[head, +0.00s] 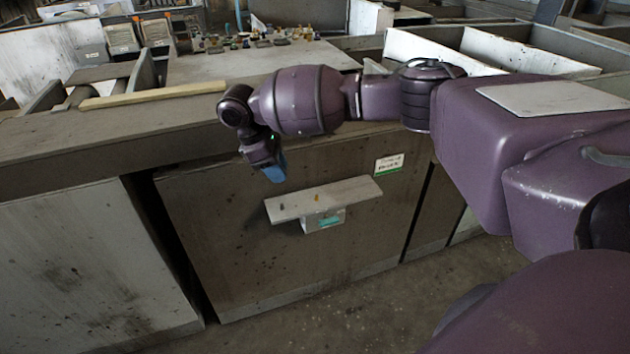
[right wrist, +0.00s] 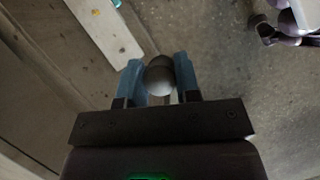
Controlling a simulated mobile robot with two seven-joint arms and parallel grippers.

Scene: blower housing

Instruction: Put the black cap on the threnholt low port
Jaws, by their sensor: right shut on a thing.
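My right gripper (head: 274,174) hangs in front of the cabinet front, above the left end of a small grey shelf. In the right wrist view its blue fingers (right wrist: 160,82) are shut on a rounded grey thing (right wrist: 159,75), which may be the black cap. It is hidden in the head view. The shelf (head: 350,194) juts from the cabinet front, with a box bearing a teal label (head: 325,221) under it. A small orange piece (head: 317,197) and a small dark piece (head: 282,206) are on the shelf. I cannot tell which part is the low port. My left gripper is not in view.
A white and green label (head: 389,163) is on the cabinet front (head: 230,250), its text unreadable. Above is a worktop with a wooden strip (head: 150,95) and several small items (head: 260,38) further back. Bare floor (head: 370,315) lies in front of the cabinet.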

